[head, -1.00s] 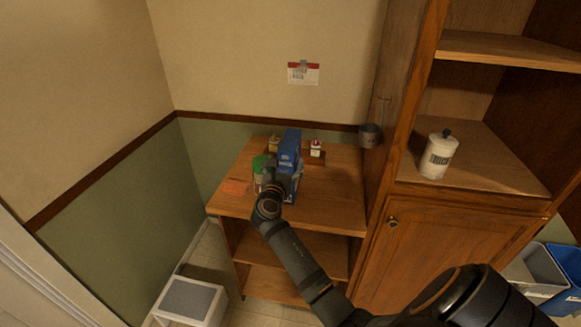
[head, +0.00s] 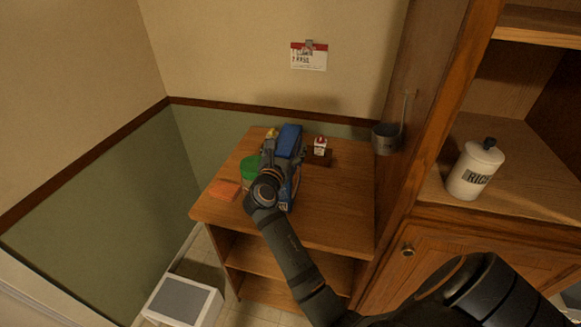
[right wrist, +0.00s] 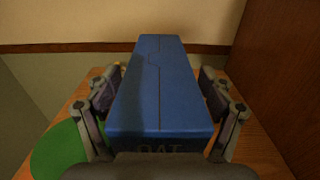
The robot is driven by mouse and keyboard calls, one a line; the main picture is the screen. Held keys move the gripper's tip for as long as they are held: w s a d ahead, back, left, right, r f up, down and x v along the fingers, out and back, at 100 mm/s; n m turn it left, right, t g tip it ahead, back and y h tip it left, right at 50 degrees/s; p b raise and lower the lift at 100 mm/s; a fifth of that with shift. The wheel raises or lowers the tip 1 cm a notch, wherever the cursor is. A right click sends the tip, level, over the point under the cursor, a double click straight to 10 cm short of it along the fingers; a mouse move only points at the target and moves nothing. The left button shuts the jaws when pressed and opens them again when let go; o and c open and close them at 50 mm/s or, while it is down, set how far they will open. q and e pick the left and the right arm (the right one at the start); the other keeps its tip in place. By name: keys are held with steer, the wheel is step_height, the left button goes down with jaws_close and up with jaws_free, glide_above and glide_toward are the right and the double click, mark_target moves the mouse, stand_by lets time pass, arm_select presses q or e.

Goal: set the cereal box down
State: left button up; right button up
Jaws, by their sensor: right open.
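The blue cereal box (head: 290,138) stands upright on the wooden table (head: 335,215), beside a green-lidded container. In the right wrist view the box (right wrist: 160,85) fills the middle, its top facing me and part of its lettering cut off by the gripper body. My right gripper (head: 283,160) is open, with one finger on each side of the box. Narrow gaps show between the fingers (right wrist: 158,92) and the box sides. The gripper and arm hide part of the box's front and lower side. My left gripper is not in view.
A small red-and-white carton (head: 320,146) is behind right. A grey pot (head: 386,138) hangs by the cabinet side. The table's right front is clear.

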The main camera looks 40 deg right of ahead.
steer(key=shift+s+a+r, duration=0.65)
steer(key=shift+a+r, duration=0.05)
steer(key=shift+a, duration=0.35)
steer(key=c, duration=0.5)
steer(key=shift+w+d+f, duration=0.15)
steer(key=shift+d, duration=0.1)
steer(key=shift+c, duration=1.1)
steer(key=shift+d+f, duration=0.1)
steer(key=shift+d, duration=0.05)
steer(key=shift+c, duration=1.3)
steer(key=c, duration=0.5)
jaws_close()
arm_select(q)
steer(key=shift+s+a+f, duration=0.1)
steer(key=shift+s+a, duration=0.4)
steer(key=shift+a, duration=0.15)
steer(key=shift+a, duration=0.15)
arm_select(e)
steer(key=shift+r, duration=0.2)
